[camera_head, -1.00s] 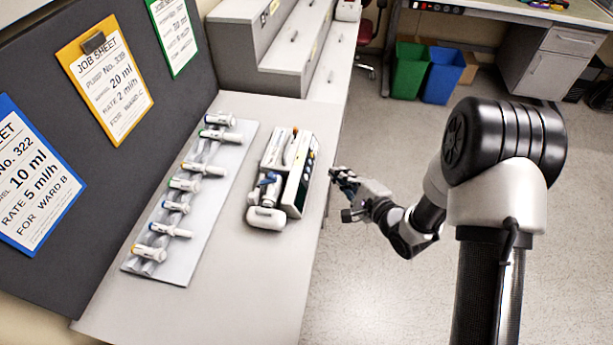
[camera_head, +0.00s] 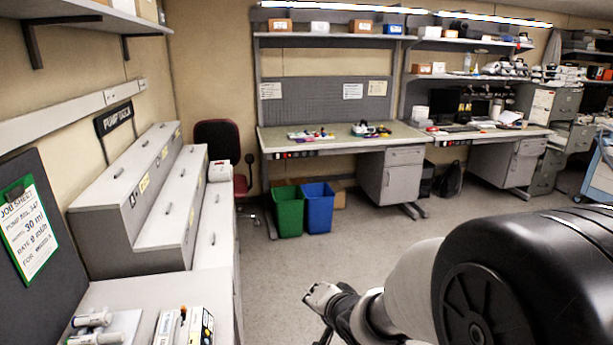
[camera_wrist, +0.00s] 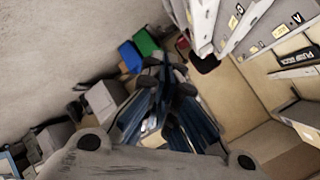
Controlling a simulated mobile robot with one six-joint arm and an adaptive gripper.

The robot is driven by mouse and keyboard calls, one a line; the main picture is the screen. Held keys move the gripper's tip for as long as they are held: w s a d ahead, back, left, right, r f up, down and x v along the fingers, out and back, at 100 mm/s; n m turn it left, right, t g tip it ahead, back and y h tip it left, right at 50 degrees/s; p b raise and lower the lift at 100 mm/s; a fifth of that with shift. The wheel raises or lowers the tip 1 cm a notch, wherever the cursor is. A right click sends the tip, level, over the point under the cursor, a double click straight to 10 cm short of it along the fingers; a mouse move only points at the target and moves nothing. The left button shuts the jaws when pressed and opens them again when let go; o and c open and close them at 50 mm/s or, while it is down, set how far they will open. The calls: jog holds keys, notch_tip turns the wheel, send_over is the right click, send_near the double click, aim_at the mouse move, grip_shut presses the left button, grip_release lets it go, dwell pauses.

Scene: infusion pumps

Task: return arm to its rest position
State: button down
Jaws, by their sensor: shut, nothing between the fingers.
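My arm shows at the lower right of the head view, with its large black joint in the foreground. The wrist and part of my gripper show low in the middle of the head view, over the floor and apart from the bench; the fingertips are not clear there. In the wrist view my gripper (camera_wrist: 168,82) points out over the floor. Its dark blue fingers are shut with nothing between them. An infusion pump (camera_head: 184,326) stands on the bench at the bottom left of the head view, cut off by the frame edge.
Grey stepped drawers (camera_head: 150,205) stand left of my arm. A green bin (camera_head: 287,211) and a blue bin (camera_head: 318,208) sit under the far workbench (camera_head: 340,138). A red chair (camera_head: 217,140) stands beside it. The floor (camera_head: 290,275) between is clear.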

jog(key=s+d+r+n+g+h, duration=0.1)
jog(key=s+d+r+h, duration=0.1)
jog(key=s+d+r, duration=0.35)
jog(key=s+d+r+n+g+h, duration=0.1)
jog(key=s+d+r+n+h, duration=0.1)
jog(key=s+d, duration=0.5)
jog(key=s+n+g, duration=0.3)
jog(key=s, duration=1.6)
jog(key=shift+r+n+g, duration=0.3)
jog(key=shift+r, duration=0.15)
